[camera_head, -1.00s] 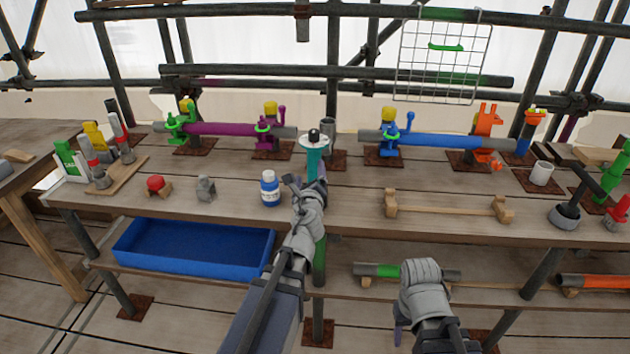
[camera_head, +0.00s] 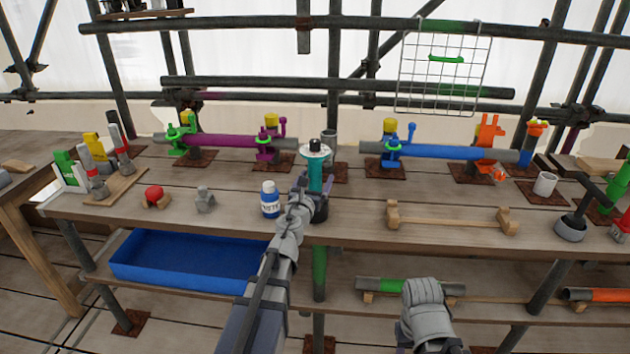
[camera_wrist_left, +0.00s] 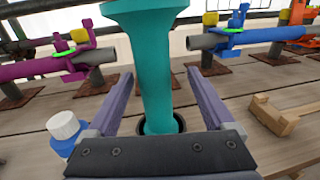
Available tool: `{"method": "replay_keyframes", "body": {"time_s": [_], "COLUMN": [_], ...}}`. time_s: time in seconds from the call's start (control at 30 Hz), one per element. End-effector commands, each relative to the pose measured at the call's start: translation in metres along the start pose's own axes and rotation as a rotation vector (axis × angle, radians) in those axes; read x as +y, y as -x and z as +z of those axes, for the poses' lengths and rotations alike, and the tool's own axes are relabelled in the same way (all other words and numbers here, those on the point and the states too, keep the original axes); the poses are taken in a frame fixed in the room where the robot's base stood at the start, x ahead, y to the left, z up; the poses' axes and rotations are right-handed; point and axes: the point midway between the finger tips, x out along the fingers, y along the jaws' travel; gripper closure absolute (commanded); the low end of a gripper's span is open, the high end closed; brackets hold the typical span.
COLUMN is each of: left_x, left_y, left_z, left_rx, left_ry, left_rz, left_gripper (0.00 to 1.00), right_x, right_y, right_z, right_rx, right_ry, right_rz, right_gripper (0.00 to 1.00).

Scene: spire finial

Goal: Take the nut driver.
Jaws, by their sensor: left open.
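The nut driver (camera_head: 316,174) has a teal handle with a pale collar and a dark top. It stands upright in a dark round holder (camera_head: 320,210) near the bench's front edge. In the left wrist view the teal handle (camera_wrist_left: 152,75) rises between the fingers, with its foot in the dark ring. My left gripper (camera_wrist_left: 158,112) is open, one finger on each side of the handle, with a gap visible on both sides. In the head view my left gripper (camera_head: 314,190) partly covers the holder. My right arm shows at the bottom, but its fingers do not.
A blue-and-white bottle (camera_head: 270,200) stands close on the left. A wooden cradle (camera_head: 450,216) lies to the right. Clamped purple (camera_head: 225,141) and blue (camera_head: 455,148) pipes run behind. A blue tray (camera_head: 190,262) sits on the lower shelf.

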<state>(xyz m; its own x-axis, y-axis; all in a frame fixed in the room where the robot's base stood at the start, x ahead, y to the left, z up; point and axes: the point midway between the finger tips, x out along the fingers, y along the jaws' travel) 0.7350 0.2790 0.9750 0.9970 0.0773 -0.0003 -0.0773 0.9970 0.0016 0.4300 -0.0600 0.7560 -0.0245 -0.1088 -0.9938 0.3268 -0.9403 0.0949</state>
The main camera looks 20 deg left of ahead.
Motion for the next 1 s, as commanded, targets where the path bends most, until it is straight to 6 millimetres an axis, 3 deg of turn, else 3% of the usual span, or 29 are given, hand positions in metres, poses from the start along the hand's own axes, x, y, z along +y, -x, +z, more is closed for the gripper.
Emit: {"method": "replay_keyframes", "body": {"time_s": [0.4,0.67,1.0], "left_x": [0.007,0.007,0.007], "left_y": [-0.049,-0.051,-0.051], "left_z": [0.005,0.005,0.005], "left_rx": [0.0,0.0,0.0], "left_ry": [0.001,0.001,0.001], "left_rz": [0.0,0.001,0.001], "left_gripper": [0.13,0.13,0.5], "right_x": [0.001,0.001,0.001], "right_y": [0.005,0.005,0.005], "right_z": [0.0,0.0,0.0], "right_rx": [0.0,0.0,0.0], "right_ry": [0.0,0.0,0.0], "right_rz": [0.0,0.0,0.0], "right_gripper": [0.5,0.5,0.5]}}
